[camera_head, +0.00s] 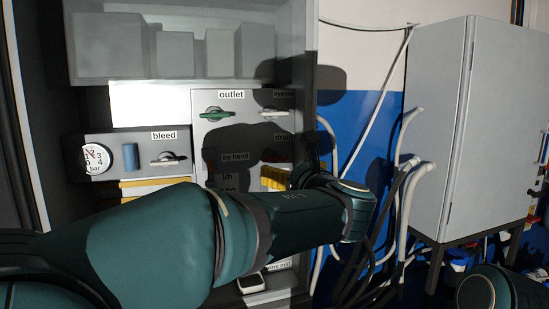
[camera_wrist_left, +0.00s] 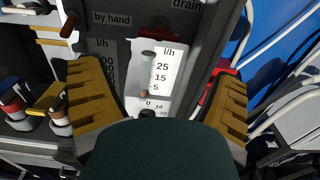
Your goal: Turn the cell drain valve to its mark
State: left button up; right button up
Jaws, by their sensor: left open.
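My left gripper (camera_head: 284,174) is in front of the panel's lower right part. In the wrist view the left gripper (camera_wrist_left: 160,100) is open, its yellow ribbed fingers either side of a white l/h scale, with nothing held.
An outlet valve with a green handle (camera_head: 216,114) and a bleed valve with a pale handle (camera_head: 168,159) stand nearby. A pressure gauge (camera_head: 97,158) is at the left. A grey cabinet (camera_head: 440,130) and white pipes (camera_head: 384,82) are to the right. My left arm hides the lower panel.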

aim_at(276, 159)
pick_arm(q)
jog(key=p+x, duration=0.2)
jog(key=x, duration=1)
jog(key=shift+f, duration=0.1)
jog(key=c, duration=0.9)
